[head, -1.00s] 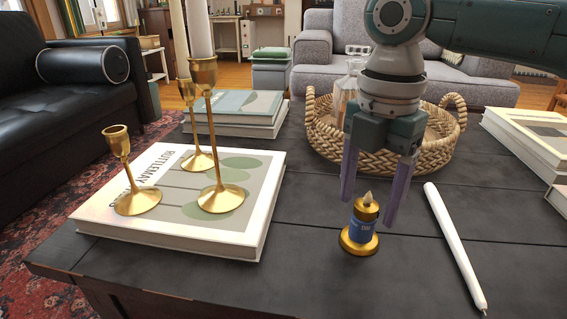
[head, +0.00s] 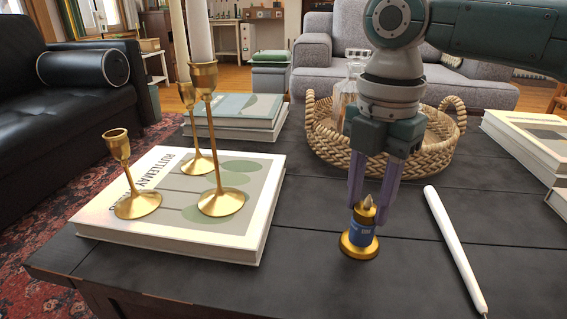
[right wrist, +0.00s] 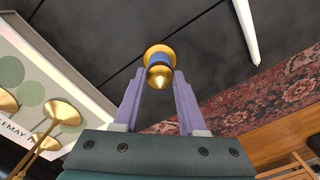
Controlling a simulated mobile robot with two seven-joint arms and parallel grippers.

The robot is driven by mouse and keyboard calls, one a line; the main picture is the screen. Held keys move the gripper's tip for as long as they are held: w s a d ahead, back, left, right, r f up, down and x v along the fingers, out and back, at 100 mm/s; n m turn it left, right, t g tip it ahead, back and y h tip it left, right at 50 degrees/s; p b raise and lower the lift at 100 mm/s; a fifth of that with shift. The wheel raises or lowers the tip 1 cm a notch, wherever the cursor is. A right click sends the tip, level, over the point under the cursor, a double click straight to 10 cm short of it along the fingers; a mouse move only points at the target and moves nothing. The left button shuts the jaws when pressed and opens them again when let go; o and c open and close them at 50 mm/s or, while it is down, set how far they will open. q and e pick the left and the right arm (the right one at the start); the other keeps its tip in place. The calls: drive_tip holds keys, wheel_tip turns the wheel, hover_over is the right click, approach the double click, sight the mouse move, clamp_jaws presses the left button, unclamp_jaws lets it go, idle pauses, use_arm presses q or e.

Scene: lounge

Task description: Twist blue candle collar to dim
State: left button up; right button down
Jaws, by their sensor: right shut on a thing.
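The small candle (head: 361,236) has a blue band and a gold base and stands upright on the dark table. Its top is a gold collar (head: 363,214) with a pale flame tip. My right gripper (head: 373,208) points down from above and is shut on the gold collar, one finger on each side. In the right wrist view the candle (right wrist: 158,60) sits between the two purple fingertips (right wrist: 158,76). My left gripper is in neither view.
Gold candlesticks (head: 222,201) stand on a large book (head: 240,238) at left. A white taper candle (head: 452,245) lies at right. A woven basket (head: 335,148) stands behind my gripper. The table (head: 300,280) is clear in front.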

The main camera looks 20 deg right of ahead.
drive_tip(key=shift+r+p, duration=0.15)
drive_tip(key=shift+p, duration=0.25)
drive_tip(key=m+p, duration=0.5)
drive_tip(key=p, duration=0.3)
drive_tip(key=shift+r, duration=0.15)
drive_tip(key=m+p, duration=0.2)
drive_tip(key=m, duration=0.1)
drive_tip(key=shift+m, duration=0.4)
drive_tip(key=shift+f+m+p, duration=0.15)
drive_tip(key=shift+m+p, duration=0.25)
drive_tip(key=shift+m, duration=0.35)
drive_tip(key=shift+f+m+p, duration=0.15)
drive_tip(key=shift+m+p, duration=0.25)
drive_tip(key=shift+m, duration=0.35)
drive_tip(key=shift+c, duration=2.2)
unclamp_jaws()
